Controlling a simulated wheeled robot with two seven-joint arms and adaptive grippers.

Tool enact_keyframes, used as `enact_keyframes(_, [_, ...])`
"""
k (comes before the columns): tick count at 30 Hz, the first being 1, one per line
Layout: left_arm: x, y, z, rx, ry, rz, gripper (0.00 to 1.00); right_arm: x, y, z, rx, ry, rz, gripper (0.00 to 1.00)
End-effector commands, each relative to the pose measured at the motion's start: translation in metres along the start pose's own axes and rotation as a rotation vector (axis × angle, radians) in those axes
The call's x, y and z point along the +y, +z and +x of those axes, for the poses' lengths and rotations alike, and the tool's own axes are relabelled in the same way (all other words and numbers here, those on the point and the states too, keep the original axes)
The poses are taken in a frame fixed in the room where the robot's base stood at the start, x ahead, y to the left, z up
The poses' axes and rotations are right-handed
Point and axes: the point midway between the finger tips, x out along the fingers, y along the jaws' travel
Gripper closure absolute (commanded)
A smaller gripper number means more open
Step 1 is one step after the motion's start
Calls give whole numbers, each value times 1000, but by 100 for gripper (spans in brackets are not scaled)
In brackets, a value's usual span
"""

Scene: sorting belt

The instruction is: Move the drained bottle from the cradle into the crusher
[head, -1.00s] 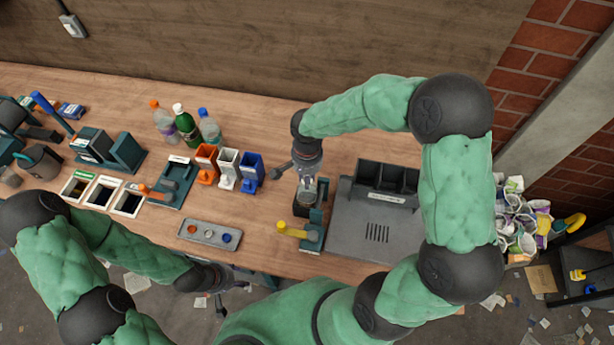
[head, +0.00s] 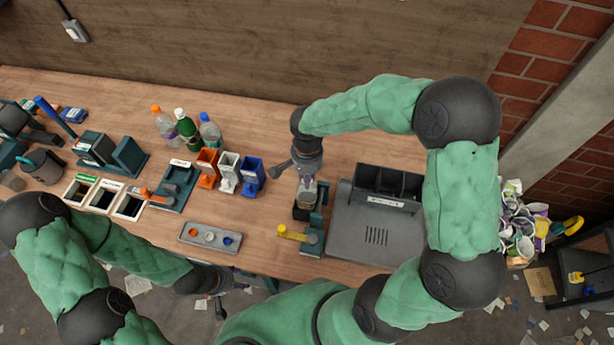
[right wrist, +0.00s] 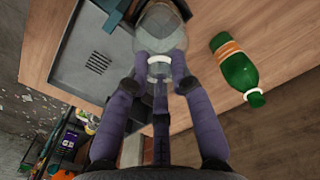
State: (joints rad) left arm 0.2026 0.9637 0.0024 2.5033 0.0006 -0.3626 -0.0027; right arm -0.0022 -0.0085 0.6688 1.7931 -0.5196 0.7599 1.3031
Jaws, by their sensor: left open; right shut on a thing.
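My right gripper (head: 308,177) is shut on a clear bottle (head: 306,196) and holds it from above. The bottle is over or partly in the dark opening of a small teal station with a yellow handle (head: 291,234), which looks like the crusher. I cannot tell how deep the bottle sits. In the right wrist view, the clear bottle (right wrist: 160,28) is beyond the fingertips, and its pale neck ring (right wrist: 159,66) shows between them. My left gripper (head: 228,289) is open, low at the table's front edge, away from the bottle. I cannot pick out the cradle with certainty.
A grey slotted unit (head: 378,222) stands just right of the station. Orange, white and blue holders (head: 229,172) stand to the left. Several bottles stand behind them, including a green one (head: 187,128). A grey tray (head: 210,237) lies in front.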

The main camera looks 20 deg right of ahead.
Motion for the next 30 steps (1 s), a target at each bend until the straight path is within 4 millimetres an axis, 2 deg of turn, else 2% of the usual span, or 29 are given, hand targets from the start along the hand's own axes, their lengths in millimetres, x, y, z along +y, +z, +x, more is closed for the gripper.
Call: enact_keyframes(30, [11, 1, -32, 0, 0, 0, 49, 0, 0, -60, 0, -1, 0, 100])
